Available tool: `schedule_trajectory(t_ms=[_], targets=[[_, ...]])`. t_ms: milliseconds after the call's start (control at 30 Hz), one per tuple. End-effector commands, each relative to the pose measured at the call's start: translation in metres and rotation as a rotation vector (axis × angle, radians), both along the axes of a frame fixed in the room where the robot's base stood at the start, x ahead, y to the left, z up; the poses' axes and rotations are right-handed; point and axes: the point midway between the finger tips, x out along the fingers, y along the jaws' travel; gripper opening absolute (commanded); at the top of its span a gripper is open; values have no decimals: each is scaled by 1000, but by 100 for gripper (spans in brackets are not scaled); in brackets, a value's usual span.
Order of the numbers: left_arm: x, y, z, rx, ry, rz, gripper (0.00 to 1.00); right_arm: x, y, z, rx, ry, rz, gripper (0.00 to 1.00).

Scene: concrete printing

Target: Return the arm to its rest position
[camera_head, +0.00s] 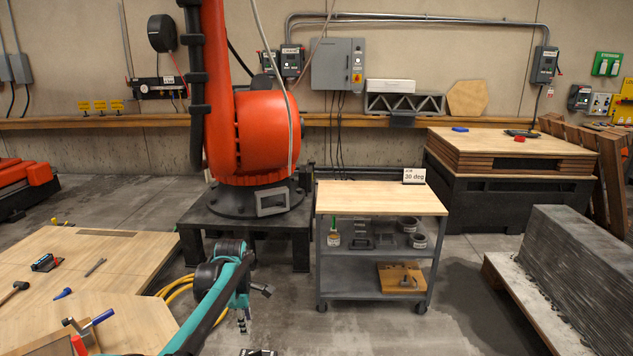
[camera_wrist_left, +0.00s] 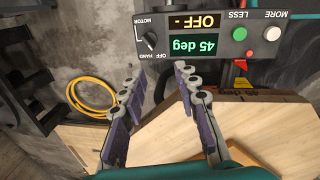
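My left arm, teal and black, comes in from the bottom left of the head view and bends at its top above the floor, right of the wooden table. Its left gripper (camera_head: 243,322) hangs down there, small and partly hard to make out. In the left wrist view the same gripper (camera_wrist_left: 156,72) is open, its two fingers well apart with nothing between them. Beyond the fingertips is a dark control box (camera_wrist_left: 205,45), upside down, with a display reading 45 deg and OFF. My right gripper is in neither view.
Wooden table (camera_head: 100,260) with tools lies left. An orange robot arm (camera_head: 262,130) stands behind. A wheeled cart (camera_head: 380,198) with a 30 deg sign (camera_head: 414,176) stands at centre. A layered grey block (camera_head: 580,270) is at right. Yellow hose (camera_wrist_left: 85,97) lies on the floor.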

Motion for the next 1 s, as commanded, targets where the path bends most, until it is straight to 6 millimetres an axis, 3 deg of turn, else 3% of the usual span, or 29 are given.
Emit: schedule_trajectory(t_ms=[33,200,400,567,700,833,1000], targets=[[-18,-2,16,13,-24,-82,31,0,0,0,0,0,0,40],[-75,-9,54,82,-114,-396,31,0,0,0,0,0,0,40],[-150,-15,75,198,-209,-758,31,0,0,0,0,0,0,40],[-209,-19,73,318,-276,-1038,31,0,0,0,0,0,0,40],[-255,-22,59,437,-319,-1269,31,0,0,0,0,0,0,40],[-285,-24,43,536,-344,-1433,31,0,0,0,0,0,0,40],[-303,-25,29,610,-356,-1550,31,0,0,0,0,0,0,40]])
